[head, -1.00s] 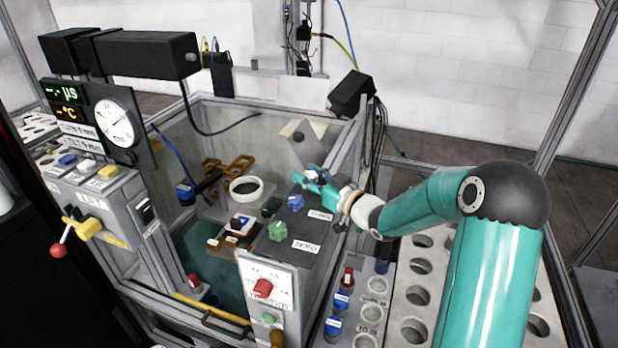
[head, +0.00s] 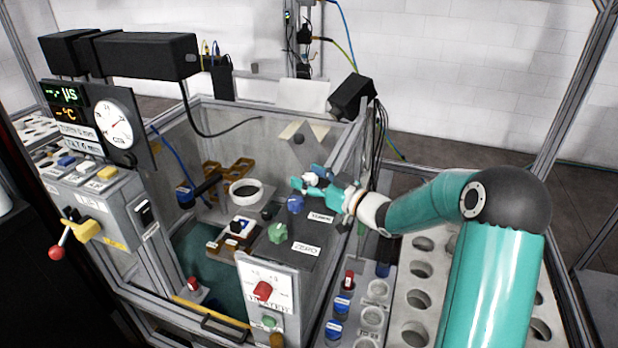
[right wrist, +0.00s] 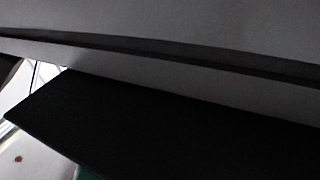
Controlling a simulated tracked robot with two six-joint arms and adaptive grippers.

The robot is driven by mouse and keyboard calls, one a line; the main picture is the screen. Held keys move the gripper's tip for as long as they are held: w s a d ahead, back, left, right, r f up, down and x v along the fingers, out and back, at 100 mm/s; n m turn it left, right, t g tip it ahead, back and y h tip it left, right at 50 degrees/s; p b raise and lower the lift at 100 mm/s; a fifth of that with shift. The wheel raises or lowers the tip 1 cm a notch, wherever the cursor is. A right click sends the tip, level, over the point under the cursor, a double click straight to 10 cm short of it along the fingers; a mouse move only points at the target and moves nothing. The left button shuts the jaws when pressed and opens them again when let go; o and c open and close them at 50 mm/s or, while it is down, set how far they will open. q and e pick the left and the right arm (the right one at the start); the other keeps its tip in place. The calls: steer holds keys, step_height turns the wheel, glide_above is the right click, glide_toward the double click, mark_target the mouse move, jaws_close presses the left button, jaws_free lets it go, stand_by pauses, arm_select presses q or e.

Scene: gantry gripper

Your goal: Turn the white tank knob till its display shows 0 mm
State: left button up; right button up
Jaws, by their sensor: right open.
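A small white knob (head: 311,180) shows at the far end of the dark sloping panel on the tank. My right gripper (head: 309,178) is open, with its teal and blue fingers around or just above the knob; I cannot tell whether they touch it. Two white display strips, the upper (head: 78,132) and the lower (head: 82,148), sit below the green and orange readouts; their mm figures are too blurred to read surely. The right wrist view shows only dark and grey surfaces, with no knob. My left gripper is not in view.
A blue knob (head: 295,204) and a green knob (head: 278,233) stand on the same panel, nearer the front. A tilted grey plate (head: 300,135) stands just behind the gripper. A box with a red knob (head: 263,291) stands in front.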

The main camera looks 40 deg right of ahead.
steer(key=s+d, duration=0.1)
steer(key=s, duration=1.1)
steer(key=shift+d+f, duration=0.1)
